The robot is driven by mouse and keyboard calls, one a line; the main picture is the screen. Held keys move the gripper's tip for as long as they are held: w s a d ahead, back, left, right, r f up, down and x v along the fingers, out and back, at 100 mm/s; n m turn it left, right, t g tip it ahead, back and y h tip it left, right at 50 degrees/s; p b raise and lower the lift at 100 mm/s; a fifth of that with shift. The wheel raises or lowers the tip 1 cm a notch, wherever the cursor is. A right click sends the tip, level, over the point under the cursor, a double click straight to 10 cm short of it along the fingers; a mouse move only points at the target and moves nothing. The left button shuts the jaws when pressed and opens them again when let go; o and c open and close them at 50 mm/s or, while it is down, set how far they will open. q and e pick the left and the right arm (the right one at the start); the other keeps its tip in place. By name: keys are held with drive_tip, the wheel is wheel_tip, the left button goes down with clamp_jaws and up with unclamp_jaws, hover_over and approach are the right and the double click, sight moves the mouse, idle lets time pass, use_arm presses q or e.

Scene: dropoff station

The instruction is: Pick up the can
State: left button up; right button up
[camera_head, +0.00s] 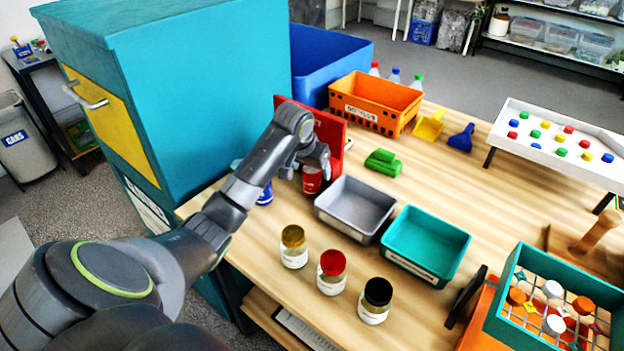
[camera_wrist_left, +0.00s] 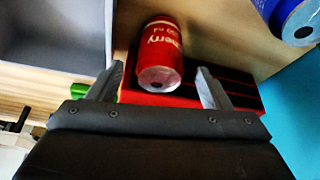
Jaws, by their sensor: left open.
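A red can (camera_head: 312,179) stands on the wooden table just left of the grey bin in the head view. In the left wrist view the red can (camera_wrist_left: 161,55) shows its printed side and its end, between and just beyond the fingertips. My left gripper (camera_head: 305,163) is above and around the can's upper end in the head view; it is open, and its two fingers (camera_wrist_left: 160,82) are apart in the wrist view. I cannot tell whether a finger touches the can. A blue can (camera_head: 265,193) is partly hidden behind my left arm; it also shows in the wrist view (camera_wrist_left: 292,18).
A red rack (camera_head: 330,128) stands close behind the can. A grey bin (camera_head: 355,207) is close on its right, with a teal bin (camera_head: 427,245) beyond. Three jars, including a red-lidded one (camera_head: 332,272), stand in front. A teal cabinet (camera_head: 200,90) rises at the left.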

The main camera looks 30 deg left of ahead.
use_arm(q)
drive_tip(key=shift+x, duration=1.95)
drive_tip(key=shift+s, duration=0.1)
drive_tip(key=shift+c, duration=0.4)
drive_tip(key=c, duration=0.9)
